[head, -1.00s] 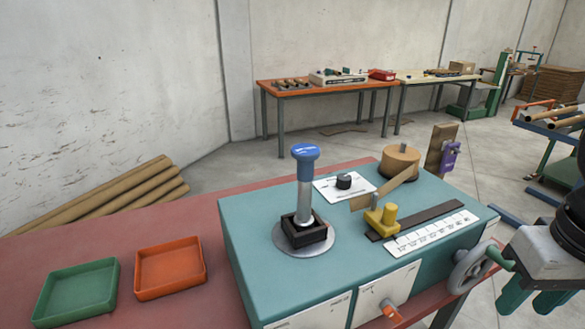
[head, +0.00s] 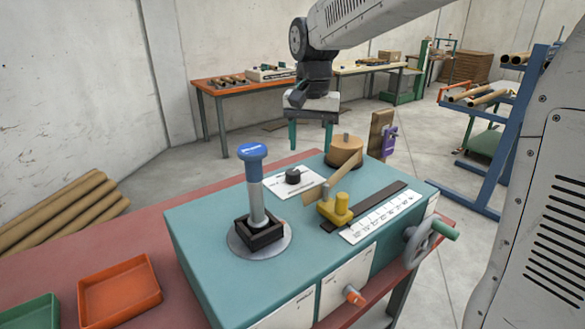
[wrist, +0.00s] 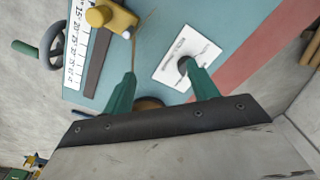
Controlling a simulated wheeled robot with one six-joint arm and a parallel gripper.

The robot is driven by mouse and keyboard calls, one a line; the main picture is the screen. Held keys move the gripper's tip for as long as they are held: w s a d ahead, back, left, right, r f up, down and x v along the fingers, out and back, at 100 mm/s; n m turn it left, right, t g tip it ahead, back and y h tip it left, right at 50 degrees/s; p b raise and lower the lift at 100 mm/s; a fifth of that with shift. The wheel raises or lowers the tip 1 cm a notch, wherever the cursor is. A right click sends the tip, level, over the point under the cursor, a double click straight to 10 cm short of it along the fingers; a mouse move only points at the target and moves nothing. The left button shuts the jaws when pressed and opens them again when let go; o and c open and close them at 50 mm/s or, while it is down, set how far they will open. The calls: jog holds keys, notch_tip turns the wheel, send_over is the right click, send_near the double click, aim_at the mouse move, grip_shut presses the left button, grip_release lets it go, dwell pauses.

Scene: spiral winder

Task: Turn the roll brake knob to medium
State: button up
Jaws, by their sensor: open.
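A black round knob (head: 292,176) sits on a white label plate (head: 314,184) on top of the teal machine, in front of the wooden roll. The print on the plate is too small to read in the head view. In the wrist view the knob (wrist: 183,65) is partly covered by the right-hand finger, and the plate (wrist: 188,47) lies around it. My gripper (head: 310,147) is open and empty, pointing down above the back of the machine. The wrist view shows its green fingers (wrist: 160,70) spread apart, one on the knob's side. I cannot tell the knob's setting.
A blue-topped post (head: 254,185) stands at the front left of the machine top. A yellow guide (head: 337,209), a wooden roll (head: 345,152) and a purple clamp (head: 389,140) stand nearby. A handwheel (head: 425,241) and an orange-tipped knob (head: 353,296) project from the sides.

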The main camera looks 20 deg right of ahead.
jog(key=m, duration=0.2)
send_over(293, 171)
jog(key=f, duration=0.4)
jog(key=shift+s, duration=0.2)
jog(key=shift+w+f, duration=0.1)
jog(key=shift+f, duration=0.15)
notch_tip(293, 171, down, 7)
jog(key=shift+f, duration=0.1)
jog(key=c, duration=1)
